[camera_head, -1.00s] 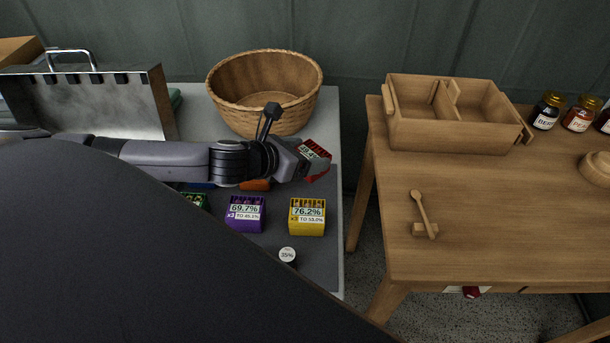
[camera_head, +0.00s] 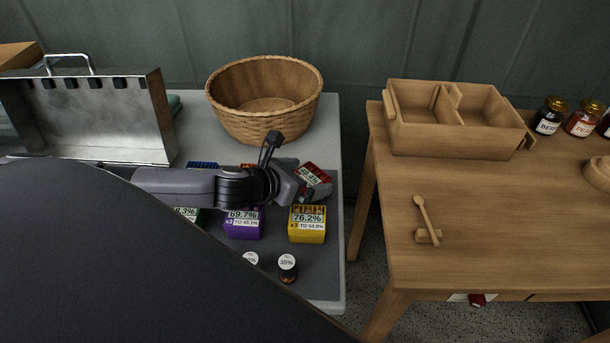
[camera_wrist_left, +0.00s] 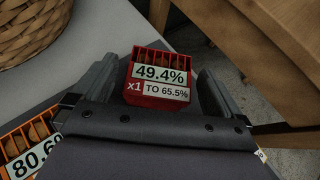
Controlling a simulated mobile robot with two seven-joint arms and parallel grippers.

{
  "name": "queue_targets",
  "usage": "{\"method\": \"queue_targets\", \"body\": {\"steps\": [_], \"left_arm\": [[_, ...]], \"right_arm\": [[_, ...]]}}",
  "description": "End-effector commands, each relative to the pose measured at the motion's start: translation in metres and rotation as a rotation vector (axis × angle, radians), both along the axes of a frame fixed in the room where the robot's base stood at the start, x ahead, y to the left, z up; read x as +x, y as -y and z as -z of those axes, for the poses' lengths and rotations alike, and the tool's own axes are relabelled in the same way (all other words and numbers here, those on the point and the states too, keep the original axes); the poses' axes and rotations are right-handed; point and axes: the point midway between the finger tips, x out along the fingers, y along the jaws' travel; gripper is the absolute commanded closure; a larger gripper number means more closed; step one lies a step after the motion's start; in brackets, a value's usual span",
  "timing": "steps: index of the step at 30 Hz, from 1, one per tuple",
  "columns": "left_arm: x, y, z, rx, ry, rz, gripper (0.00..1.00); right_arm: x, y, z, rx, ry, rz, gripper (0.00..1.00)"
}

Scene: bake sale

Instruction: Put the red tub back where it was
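The red tub (camera_head: 315,172), marked 49.4%, stands near the right edge of the dark mat, turned at an angle. It also shows in the left wrist view (camera_wrist_left: 161,78), between the two fingers. My left gripper (camera_head: 302,178) is around the tub with its fingers spread. In the left wrist view, gaps show between the tub and the fingers of the left gripper (camera_wrist_left: 160,82). One finger hides part of the tub's near side in the head view. My right gripper is not in view.
A yellow tub (camera_head: 307,228) and a purple tub (camera_head: 243,226) stand nearer, with small bottles (camera_head: 287,268) in front. An orange tub (camera_wrist_left: 35,148) is left of the gripper. A wicker basket (camera_head: 265,125) stands behind. A wooden table (camera_head: 490,230) lies right, across a gap.

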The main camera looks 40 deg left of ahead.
Motion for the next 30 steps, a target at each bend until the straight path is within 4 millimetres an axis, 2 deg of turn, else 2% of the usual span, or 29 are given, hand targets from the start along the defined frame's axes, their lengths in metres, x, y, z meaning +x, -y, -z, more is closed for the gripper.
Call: {"method": "queue_targets", "body": {"steps": [8,21,30], "left_arm": [[-0.006,-0.002,-0.006,0.002,-0.002,0.0,0.0],[-0.067,-0.016,-0.039,0.006,-0.004,0.001,0.0],[-0.095,-0.022,-0.056,0.004,-0.001,-0.001,0.0]], "right_arm": [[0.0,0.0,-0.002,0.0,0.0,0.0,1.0],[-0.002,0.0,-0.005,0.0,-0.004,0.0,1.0],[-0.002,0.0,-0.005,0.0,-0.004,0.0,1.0]]}}
